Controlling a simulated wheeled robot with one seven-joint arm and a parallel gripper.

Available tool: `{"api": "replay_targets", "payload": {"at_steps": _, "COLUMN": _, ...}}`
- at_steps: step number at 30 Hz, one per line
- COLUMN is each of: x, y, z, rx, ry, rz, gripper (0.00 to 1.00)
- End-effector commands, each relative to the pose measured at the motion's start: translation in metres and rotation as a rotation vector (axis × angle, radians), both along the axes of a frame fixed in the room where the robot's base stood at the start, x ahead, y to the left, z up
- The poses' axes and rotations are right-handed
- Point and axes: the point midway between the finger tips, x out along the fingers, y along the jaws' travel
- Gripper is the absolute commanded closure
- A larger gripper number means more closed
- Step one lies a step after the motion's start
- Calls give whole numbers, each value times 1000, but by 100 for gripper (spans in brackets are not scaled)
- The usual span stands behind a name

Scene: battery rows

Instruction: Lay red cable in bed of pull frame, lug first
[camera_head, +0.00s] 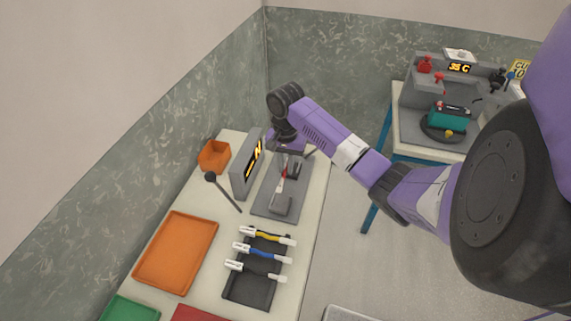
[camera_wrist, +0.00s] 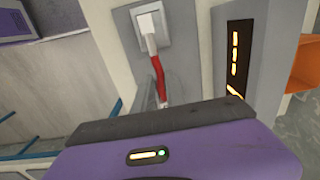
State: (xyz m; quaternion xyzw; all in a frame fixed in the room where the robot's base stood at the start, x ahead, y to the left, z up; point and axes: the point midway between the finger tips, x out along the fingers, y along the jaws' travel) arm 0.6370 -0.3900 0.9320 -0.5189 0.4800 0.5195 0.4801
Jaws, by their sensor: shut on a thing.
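The red cable (camera_head: 283,174) is at the pull frame (camera_head: 269,203), a grey plate with an upright display panel. My gripper (camera_head: 288,160) is over the plate and shut on the red cable near its upper end. In the wrist view the red cable (camera_wrist: 158,75) runs from the gripper body toward a grey block on the pull frame (camera_wrist: 179,35). Its pale far end overlaps this block; I cannot tell whether it rests in it or hovers above.
A black rack (camera_head: 248,291) in front holds yellow, blue and black cables. An orange tray (camera_head: 176,252), an orange bin (camera_head: 214,155) and a dark rod with a ball (camera_head: 224,191) are to the left. A second bench (camera_head: 405,138) stands at the back right.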

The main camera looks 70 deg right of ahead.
Motion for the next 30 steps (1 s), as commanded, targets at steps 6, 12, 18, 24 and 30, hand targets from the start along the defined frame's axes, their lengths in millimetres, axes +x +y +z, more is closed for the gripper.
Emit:
{"api": "replay_targets", "payload": {"at_steps": 6, "x": 1, "y": 1, "z": -18, "rx": 1, "ry": -1, "rz": 0, "gripper": 100}}
{"api": "replay_targets", "payload": {"at_steps": 12, "x": 0, "y": 0, "z": -32, "rx": 1, "ry": -1, "rz": -1, "gripper": 100}}
{"api": "replay_targets", "payload": {"at_steps": 18, "x": 0, "y": 0, "z": -47, "rx": 0, "ry": 0, "rz": 0, "gripper": 100}}
{"api": "replay_targets", "payload": {"at_steps": 24, "x": 1, "y": 0, "z": -59, "rx": 0, "ry": -1, "rz": 0, "gripper": 100}}
{"api": "replay_targets", "payload": {"at_steps": 30, "x": 0, "y": 0, "z": -65, "rx": 0, "ry": 0, "rz": 0, "gripper": 100}}
